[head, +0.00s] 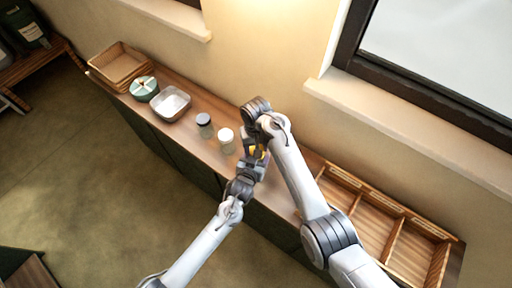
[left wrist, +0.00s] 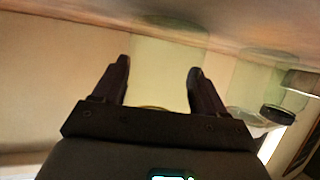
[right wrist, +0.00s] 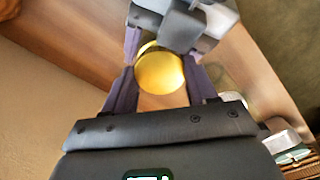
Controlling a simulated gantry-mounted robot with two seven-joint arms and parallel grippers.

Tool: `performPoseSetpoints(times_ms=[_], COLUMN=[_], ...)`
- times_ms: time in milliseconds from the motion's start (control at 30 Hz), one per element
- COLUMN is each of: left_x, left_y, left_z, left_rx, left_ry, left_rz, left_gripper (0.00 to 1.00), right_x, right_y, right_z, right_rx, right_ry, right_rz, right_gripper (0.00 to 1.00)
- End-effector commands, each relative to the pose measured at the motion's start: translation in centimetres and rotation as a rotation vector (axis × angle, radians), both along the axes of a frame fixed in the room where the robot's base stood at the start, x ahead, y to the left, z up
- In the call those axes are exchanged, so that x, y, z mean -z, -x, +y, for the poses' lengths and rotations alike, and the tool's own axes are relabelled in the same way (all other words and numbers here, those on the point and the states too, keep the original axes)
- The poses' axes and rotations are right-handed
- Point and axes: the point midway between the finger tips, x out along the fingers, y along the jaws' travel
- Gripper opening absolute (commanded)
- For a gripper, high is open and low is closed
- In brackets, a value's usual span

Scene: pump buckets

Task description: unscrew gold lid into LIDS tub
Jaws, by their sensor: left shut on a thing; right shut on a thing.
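The gold lid (right wrist: 160,74) shows as a round disc between the fingers of my right gripper (right wrist: 162,84) in the right wrist view. My right gripper is shut on it. In the head view a sliver of the gold lid (head: 262,154) shows between both grippers. My left gripper (left wrist: 155,72) is shut on the pale jar body (left wrist: 158,88), with a thin gold edge low between its fingers. In the head view the two grippers meet over the counter, and most of the jar is hidden. I cannot read any LIDS label.
A dark-lidded jar (head: 204,121) and a white-lidded jar (head: 226,136) stand left of the grippers. Farther left are a metal tub (head: 158,109), a teal divided dish (head: 144,89) and a wooden basket (head: 99,66). A wooden compartment tray (head: 405,227) is at right.

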Motion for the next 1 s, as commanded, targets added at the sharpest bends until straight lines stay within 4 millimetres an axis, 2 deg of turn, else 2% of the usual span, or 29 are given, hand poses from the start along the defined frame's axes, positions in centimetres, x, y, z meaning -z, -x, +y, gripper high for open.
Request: performPoseSetpoints(times_ms=[333,767,1000], left_x=[0.0,0.0,0.0], left_y=[0.0,0.0,0.0], left_z=[0.0,0.0,0.0], left_rx=[0.001,0.000,0.000], left_ry=[0.000,0.000,0.000], left_rz=[0.000,-0.001,-0.001], left_gripper=[0.00,0.00,0.00], right_x=[-1.2,-1.4,-3.4], right_y=[0.0,0.0,0.0], right_z=[0.1,0.0,0.1], right_rx=[0.000,0.000,0.000], right_ry=[-0.001,0.000,-0.003], right_rz=[-0.001,-0.001,-0.002], right_gripper=[0.20,0.20,0.20])
